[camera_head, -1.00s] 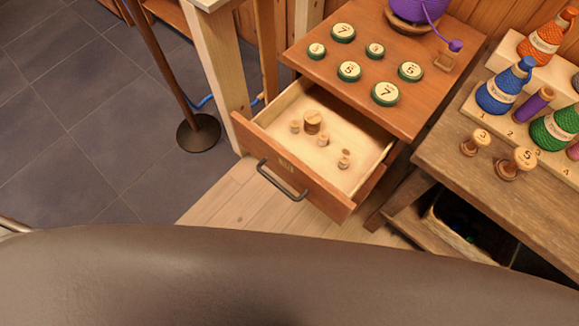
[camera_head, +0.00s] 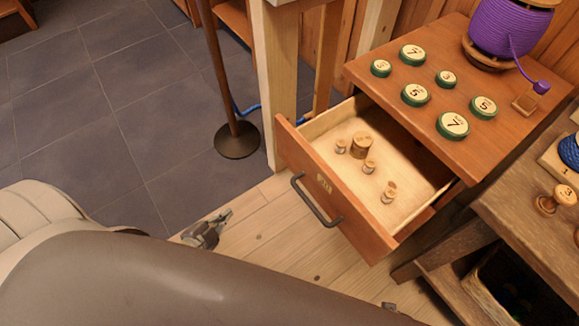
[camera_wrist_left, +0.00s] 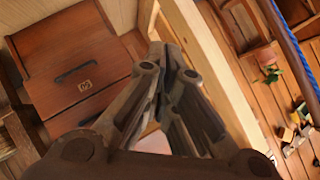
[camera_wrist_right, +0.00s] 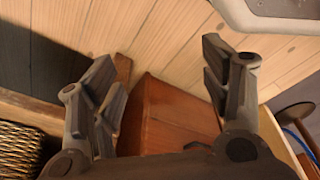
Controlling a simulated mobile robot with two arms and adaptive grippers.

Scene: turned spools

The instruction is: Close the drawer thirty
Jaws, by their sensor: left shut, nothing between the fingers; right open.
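The drawer (camera_head: 330,190) is pulled out of a reddish-brown wooden cabinet (camera_head: 405,95), open toward the lower left. Its front has a dark bar handle (camera_head: 318,203) and a small label too small to read. Several small wooden spools (camera_head: 361,145) stand inside. My left gripper (camera_head: 222,218) is shut and empty, low to the left of the drawer front and apart from it. In the left wrist view a wooden front with a handle and label (camera_wrist_left: 84,87) shows beyond its fingers (camera_wrist_left: 172,62). My right gripper (camera_wrist_right: 158,75) is open and empty; reddish-brown wood (camera_wrist_right: 170,115) shows beyond its fingers.
Round green-rimmed discs (camera_head: 453,125) and a purple thread spool (camera_head: 505,28) stand on the cabinet top. A workbench (camera_head: 530,215) is at the right. A pole on a round base (camera_head: 237,140) and a wooden post (camera_head: 275,80) stand behind.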

